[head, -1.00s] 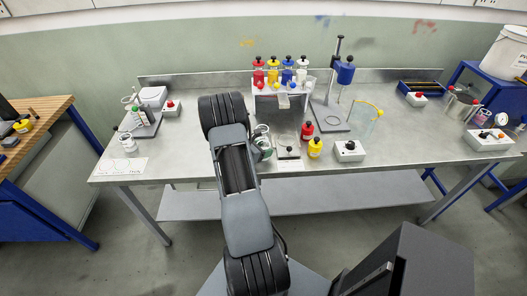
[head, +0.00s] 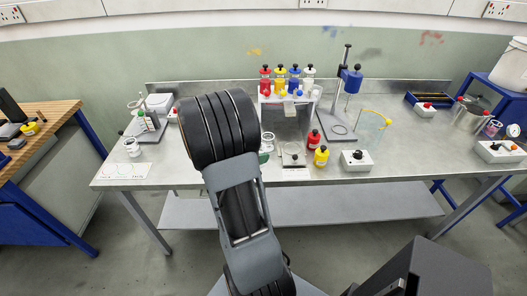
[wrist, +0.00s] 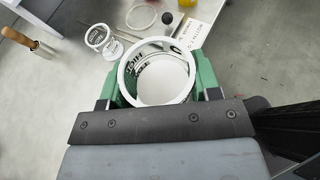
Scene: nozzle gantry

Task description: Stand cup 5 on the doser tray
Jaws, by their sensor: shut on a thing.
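My gripper (wrist: 155,85) is shut on a white-rimmed cup (wrist: 131,72), its green fingers on either side. The cup's mouth faces the wrist camera; its number cannot be read. In the head view my arm hides the cup and most of the gripper; a bit of green (head: 264,157) shows beside the arm.
Several coloured bottles top the gantry. A further cup (head: 132,147) stands at the far left near a card (head: 122,171). A blue-headed stand (head: 350,80) is behind right.

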